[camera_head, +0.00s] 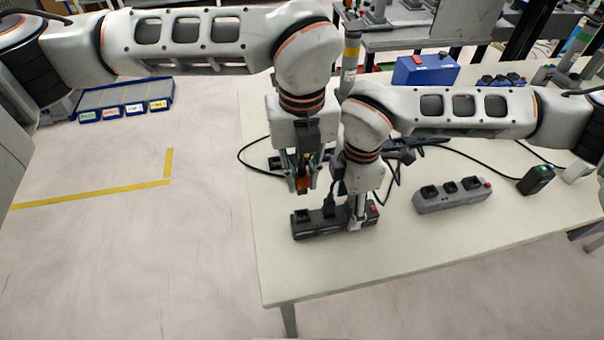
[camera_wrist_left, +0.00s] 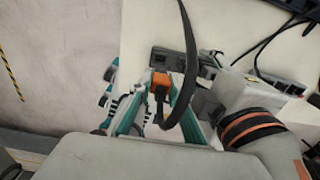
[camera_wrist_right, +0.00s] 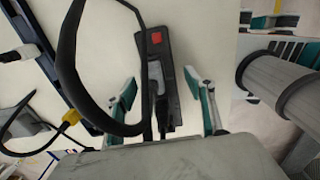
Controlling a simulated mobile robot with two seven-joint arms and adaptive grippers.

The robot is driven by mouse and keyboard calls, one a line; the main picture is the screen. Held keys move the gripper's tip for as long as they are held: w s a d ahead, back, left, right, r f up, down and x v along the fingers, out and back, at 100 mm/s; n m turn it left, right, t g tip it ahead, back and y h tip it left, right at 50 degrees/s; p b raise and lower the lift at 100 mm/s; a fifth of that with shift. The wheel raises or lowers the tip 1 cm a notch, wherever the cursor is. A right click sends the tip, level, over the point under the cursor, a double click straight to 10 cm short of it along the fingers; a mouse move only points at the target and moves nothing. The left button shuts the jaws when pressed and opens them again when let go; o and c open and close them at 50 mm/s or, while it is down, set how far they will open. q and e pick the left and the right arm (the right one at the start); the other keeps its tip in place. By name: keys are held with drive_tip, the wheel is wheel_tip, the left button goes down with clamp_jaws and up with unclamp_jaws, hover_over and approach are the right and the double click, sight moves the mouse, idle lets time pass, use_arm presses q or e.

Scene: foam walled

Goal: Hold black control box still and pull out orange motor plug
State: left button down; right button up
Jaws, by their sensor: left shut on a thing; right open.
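The black control box (camera_head: 332,222) lies near the table's left edge; its sockets show in the left wrist view (camera_wrist_left: 177,62) and its red switch in the right wrist view (camera_wrist_right: 156,38). My left gripper (camera_head: 303,178) is shut on the orange motor plug (camera_head: 304,186), above the box's left end. In the left wrist view the plug (camera_wrist_left: 160,79) sits between the fingers with its black cable, and seems apart from the box. My right gripper (camera_head: 357,212) is open at the box's right part, its fingers on either side of it in the right wrist view (camera_wrist_right: 162,80).
A grey box with black sockets (camera_head: 452,196) stands to the right on the table (camera_head: 400,255). A blue case (camera_head: 426,69) is at the back. Black cables run behind my grippers. The table's front is clear.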

wheel_tip(320, 180, up, 10)
idle(0.3)
drive_tip(key=shift+f, duration=0.15)
